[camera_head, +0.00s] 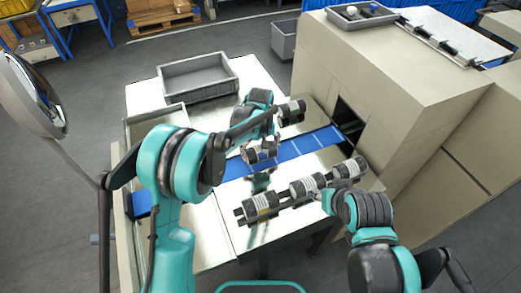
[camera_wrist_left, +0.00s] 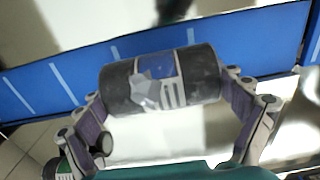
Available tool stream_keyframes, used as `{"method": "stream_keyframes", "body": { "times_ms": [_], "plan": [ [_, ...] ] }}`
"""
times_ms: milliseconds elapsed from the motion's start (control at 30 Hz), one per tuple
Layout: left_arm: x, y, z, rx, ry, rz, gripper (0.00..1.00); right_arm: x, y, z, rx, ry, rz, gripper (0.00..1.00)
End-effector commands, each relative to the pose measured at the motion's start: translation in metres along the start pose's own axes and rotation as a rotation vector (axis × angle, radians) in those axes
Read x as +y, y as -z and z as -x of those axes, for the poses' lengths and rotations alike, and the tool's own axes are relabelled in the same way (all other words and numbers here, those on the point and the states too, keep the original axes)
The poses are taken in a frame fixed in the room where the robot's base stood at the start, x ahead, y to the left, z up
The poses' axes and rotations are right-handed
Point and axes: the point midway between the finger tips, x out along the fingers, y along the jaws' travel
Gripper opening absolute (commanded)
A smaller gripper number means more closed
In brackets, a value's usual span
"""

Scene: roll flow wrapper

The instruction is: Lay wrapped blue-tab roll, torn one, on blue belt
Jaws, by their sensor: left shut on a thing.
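My left gripper (camera_wrist_left: 165,92) is shut on the blue-tab roll (camera_wrist_left: 190,76), with its fingers at the roll's two dark ends. The roll has a blue band, a barcode-like label and a pale jagged patch on its wrap that looks like a tear. In the head view the roll (camera_head: 261,153) is over or at the near edge of the blue belt (camera_head: 300,147); whether it touches the belt is unclear. The belt (camera_wrist_left: 60,75) lies behind it in the wrist view. My right gripper (camera_head: 332,196) is beside the rolls on the near rack; its fingers are not clear.
A green-tab roll (camera_head: 291,111) stands beyond the belt. Several rolls, including a near one (camera_head: 260,206), lie along a dark rack in front. A grey tray (camera_head: 198,78) is at the back left. The beige machine (camera_head: 390,90) with a dark opening bounds the right.

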Motion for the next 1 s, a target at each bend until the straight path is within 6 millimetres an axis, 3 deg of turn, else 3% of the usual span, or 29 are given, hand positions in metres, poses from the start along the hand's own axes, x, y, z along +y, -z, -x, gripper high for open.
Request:
{"method": "stream_keyframes", "body": {
  "times_ms": [1000],
  "plan": [
    [0.0, 0.0, -0.013, 0.0, 0.0, 0.0, 0.46, 0.0, -0.005, -0.007, 0.0, 0.0, 0.0, 0.4]
  ]
}}
